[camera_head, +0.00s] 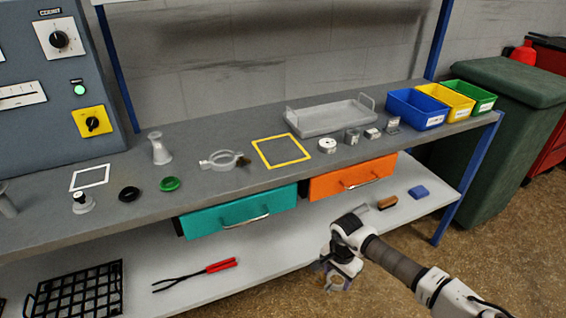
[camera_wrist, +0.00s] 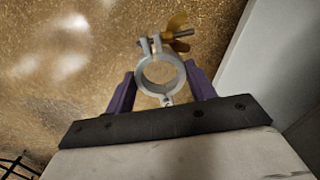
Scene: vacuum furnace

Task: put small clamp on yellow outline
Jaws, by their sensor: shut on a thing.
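My gripper (camera_head: 337,276) hangs in front of the shelving, low and right of the middle, over the floor. In the wrist view, my gripper (camera_wrist: 160,84) has its two purple fingers shut on the small clamp (camera_wrist: 142,80), a grey metal ring with a brass wing screw at its top. In the head view the held clamp is hard to make out. The yellow outline (camera_head: 262,155) is an empty square on the grey worktop, above the gap between the teal and orange drawers.
A larger ring clamp (camera_head: 222,163) lies just left of the outline. A grey tray (camera_head: 330,122) stands behind it to the right, and a round metal part (camera_head: 327,145) is close on its right. The teal drawer (camera_head: 238,212) and orange drawer (camera_head: 352,178) hang below the worktop.

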